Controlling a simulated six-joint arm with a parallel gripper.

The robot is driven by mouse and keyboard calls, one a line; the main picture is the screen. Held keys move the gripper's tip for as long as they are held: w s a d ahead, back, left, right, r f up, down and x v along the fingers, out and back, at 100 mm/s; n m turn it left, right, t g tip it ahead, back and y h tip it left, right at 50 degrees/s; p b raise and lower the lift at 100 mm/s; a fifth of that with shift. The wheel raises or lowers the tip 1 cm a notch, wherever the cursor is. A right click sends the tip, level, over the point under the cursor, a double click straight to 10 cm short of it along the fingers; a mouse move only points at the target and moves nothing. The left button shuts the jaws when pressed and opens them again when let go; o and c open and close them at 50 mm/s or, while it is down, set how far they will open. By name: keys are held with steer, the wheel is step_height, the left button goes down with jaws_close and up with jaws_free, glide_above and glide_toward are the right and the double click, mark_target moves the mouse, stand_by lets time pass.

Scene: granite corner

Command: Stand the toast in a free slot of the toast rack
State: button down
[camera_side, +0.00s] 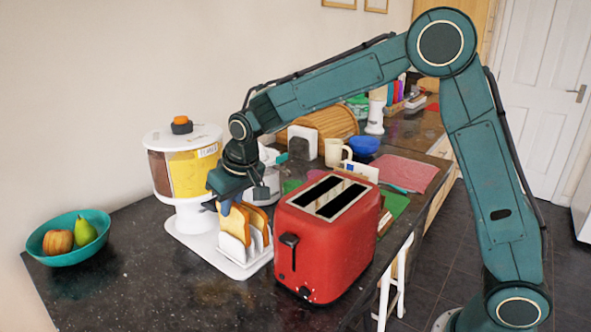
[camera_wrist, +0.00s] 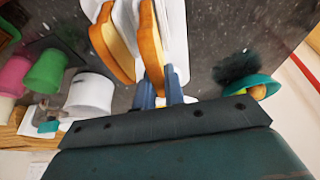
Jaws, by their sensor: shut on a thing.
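The white toast rack (camera_side: 258,243) stands on a white board and also shows in the wrist view (camera_wrist: 176,35). My gripper (camera_side: 232,204) is above the rack's left side, pointing down. In the wrist view its blue fingertips (camera_wrist: 160,92) are shut on a slice of toast (camera_wrist: 151,45), which also shows in the side view (camera_side: 236,221). The held toast is upright, its lower part among the white dividers. I cannot tell whether it touches the rack's base. Another slice (camera_wrist: 109,44) stands beside it in the rack, partly hidden in the side view.
A red toaster (camera_side: 325,240) stands close on the rack's right. A white and yellow dispenser (camera_side: 187,170) is behind it on the left. A teal fruit bowl (camera_side: 68,238) is at far left. Dark counter is clear between bowl and rack.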

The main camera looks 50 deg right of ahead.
steer(key=shift+f, duration=1.05)
steer(key=c, duration=1.4)
jaws_free()
steer(key=shift+r, duration=3.95)
